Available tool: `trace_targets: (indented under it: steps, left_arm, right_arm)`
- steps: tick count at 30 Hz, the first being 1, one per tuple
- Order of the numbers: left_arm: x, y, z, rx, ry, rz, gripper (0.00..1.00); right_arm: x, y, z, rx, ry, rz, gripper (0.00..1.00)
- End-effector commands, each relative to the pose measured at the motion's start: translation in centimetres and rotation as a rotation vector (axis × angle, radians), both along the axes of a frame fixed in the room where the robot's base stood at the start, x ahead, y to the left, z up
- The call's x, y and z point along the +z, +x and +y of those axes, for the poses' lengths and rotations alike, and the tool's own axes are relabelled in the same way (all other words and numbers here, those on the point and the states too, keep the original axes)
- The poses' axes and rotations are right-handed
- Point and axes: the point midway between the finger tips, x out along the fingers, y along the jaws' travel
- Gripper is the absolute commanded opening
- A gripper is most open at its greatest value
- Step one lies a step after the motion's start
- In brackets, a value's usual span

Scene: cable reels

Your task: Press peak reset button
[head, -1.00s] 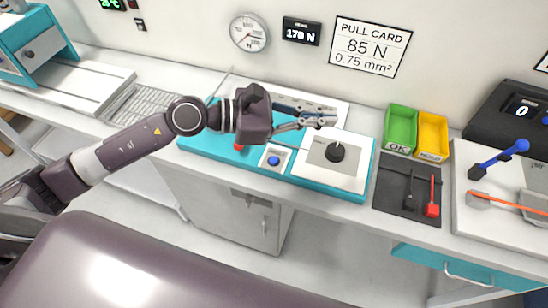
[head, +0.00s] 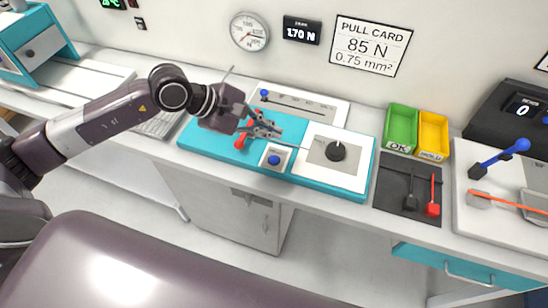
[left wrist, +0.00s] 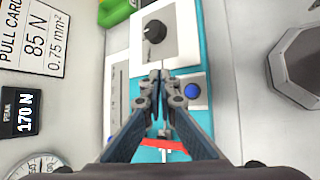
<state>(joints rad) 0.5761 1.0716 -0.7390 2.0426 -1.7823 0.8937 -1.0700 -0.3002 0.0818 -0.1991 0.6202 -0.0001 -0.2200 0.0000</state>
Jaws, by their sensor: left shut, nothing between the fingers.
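The blue round button (head: 274,160) sits on a small white plate at the front edge of the teal tester base (head: 205,150). It also shows in the left wrist view (left wrist: 192,91), just right of the fingertips. My left gripper (head: 274,131) is shut and empty, above the base, behind the button and apart from it in the picture. The peak display (head: 301,31) on the wall reads 170 N; it also shows in the left wrist view (left wrist: 20,112). My right gripper is not in view.
A black dial (head: 335,151) on a white panel stands right of the button. A red-ended lever (head: 239,143) is close left, partly behind my gripper. A blue-knobbed slider (head: 264,93) lies behind. Green (head: 400,128) and yellow (head: 433,134) bins stand farther right.

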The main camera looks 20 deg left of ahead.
Motion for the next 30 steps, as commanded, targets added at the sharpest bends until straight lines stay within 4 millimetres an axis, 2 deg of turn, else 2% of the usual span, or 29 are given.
trace_targets:
  steps: [12,15,21,30]
  left_arm:
    - [-5.7,-0.1,-0.1,0.0,-0.002,0.003,0.0]
    - [-7.2,0.0,-0.1,0.0,-0.002,0.001,0.0]
    - [-8.2,0.0,0.0,0.0,-0.002,0.0,0.0]
    - [-8.1,0.0,0.0,0.0,-0.001,0.001,0.0]
  right_arm:
    - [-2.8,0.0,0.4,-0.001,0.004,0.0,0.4]
    - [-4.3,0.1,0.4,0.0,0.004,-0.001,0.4]
    - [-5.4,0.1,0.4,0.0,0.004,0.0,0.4]
    - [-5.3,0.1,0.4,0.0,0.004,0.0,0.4]
